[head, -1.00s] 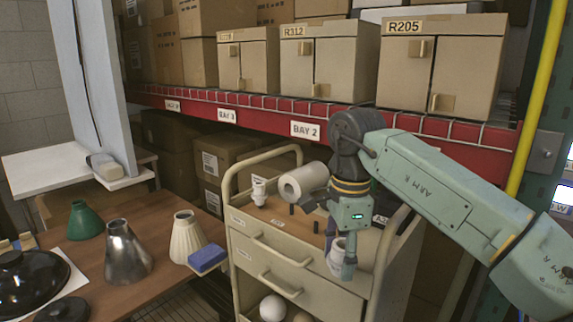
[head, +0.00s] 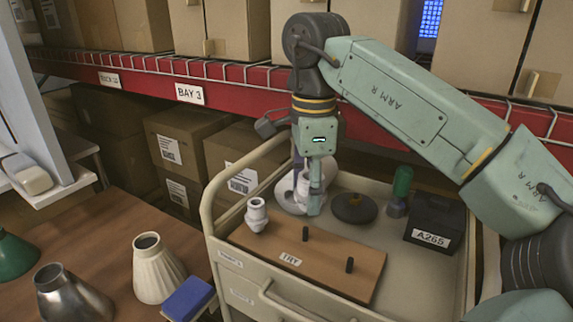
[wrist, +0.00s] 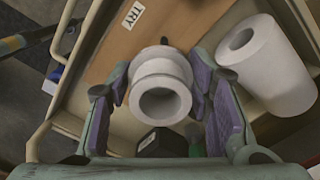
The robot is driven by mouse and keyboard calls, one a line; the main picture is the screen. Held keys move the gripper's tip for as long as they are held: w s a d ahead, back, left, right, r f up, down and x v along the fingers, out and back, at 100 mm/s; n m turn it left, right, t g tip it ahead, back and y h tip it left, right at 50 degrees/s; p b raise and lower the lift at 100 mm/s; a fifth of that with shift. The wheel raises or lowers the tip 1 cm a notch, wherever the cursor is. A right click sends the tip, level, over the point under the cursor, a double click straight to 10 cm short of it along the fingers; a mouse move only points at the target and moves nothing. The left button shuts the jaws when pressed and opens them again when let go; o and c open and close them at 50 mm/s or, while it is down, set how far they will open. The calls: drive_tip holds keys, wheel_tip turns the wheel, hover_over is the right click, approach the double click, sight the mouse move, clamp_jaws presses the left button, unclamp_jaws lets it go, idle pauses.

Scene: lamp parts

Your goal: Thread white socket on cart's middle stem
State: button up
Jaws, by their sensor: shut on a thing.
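A white socket (wrist: 160,92) is held between the two fingers of my gripper (wrist: 158,88), its round opening facing the wrist camera. In the head view, my gripper (head: 308,200) is over the cart's top, at the back of the brown board (head: 330,262), with the socket (head: 303,184) partly hidden by a finger. The board carries a dark middle stem (head: 306,233) and a dark right stem (head: 350,265), both bare. Another white socket (head: 256,214) stands at the board's left end. The held socket appears apart from the middle stem.
On the cart (head: 217,243), a white paper roll (wrist: 264,62) lies behind the board.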

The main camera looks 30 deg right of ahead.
sight(305, 229)
drive_tip(key=shift+w+r, duration=0.15)
drive_tip(key=shift+w, duration=0.25)
drive_tip(key=shift+s+f+b, duration=0.2)
drive_tip(key=shift+f+b, duration=0.25)
drive_tip(key=shift+f, duration=0.1)
drive_tip(key=shift+w+f+b, duration=0.1)
drive_tip(key=shift+f+b, duration=1.35)
drive_tip(key=shift+f, duration=0.45)
drive_tip(key=shift+a+f+b, duration=0.1)
drive_tip(key=shift+f+b, duration=0.45)
drive_tip(key=shift+f, duration=0.65)
idle(0.5)
drive_tip(key=o, duration=0.7)
drive_tip(key=shift+c, duration=0.2)
drive_tip(key=c, duration=0.8)
drive_tip(key=shift+f, duration=0.1)
drive_tip(key=shift+f, duration=0.1)
